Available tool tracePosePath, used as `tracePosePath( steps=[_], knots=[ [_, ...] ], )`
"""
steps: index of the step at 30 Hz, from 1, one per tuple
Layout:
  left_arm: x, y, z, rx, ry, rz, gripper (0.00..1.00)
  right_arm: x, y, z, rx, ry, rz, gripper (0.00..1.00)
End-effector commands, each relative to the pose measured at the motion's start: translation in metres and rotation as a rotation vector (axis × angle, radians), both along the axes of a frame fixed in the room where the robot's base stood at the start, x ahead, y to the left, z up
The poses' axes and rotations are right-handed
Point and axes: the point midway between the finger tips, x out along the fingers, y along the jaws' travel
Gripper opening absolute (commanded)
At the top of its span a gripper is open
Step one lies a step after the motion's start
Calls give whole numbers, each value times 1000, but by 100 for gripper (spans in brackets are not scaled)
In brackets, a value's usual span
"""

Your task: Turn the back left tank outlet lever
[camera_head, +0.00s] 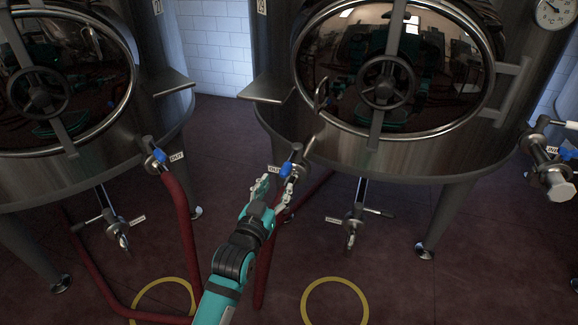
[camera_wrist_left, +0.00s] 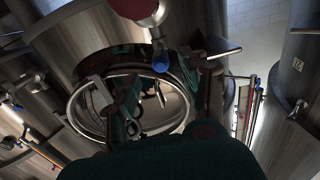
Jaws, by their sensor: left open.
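My left gripper (camera_head: 277,187) is open at the outlet of the right-hand tank (camera_head: 330,150) in the head view. The outlet's blue lever (camera_head: 287,169) shows just beyond the fingers. In the left wrist view the blue lever (camera_wrist_left: 160,67) appears between my spread fingers (camera_wrist_left: 158,90); I cannot tell whether they touch it. A label marks this outlet, partly hidden by the gripper. Another blue lever (camera_head: 155,158) sits on the outlet of the left-hand tank (camera_head: 90,165), by an OUT label. My right gripper is not in view.
Red hoses (camera_head: 180,220) run down from the outlets to the floor. Lower valves (camera_head: 352,222) hang under the tanks. A metal pipe fitting (camera_head: 550,175) is at the right edge. Yellow floor rings (camera_head: 335,281) mark open floor in front.

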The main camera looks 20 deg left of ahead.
Motion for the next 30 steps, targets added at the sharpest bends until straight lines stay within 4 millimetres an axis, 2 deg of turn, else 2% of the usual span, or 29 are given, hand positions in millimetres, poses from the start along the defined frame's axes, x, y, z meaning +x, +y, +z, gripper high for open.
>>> tracePosePath(
  steps=[1,6,13,18,27,30],
  knots=[
    [12,-1,0,-1,-3,0,46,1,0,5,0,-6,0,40],
    [49,-2,-1,-1,-1,0,46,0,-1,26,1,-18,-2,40],
    [85,-3,-1,-1,-1,0,46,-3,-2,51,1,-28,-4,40],
    [97,-3,0,-1,-1,1,46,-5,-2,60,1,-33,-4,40],
    [98,-3,0,-1,0,0,46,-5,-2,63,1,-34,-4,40],
    [98,-4,0,-1,0,0,33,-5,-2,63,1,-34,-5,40]
  ],
)
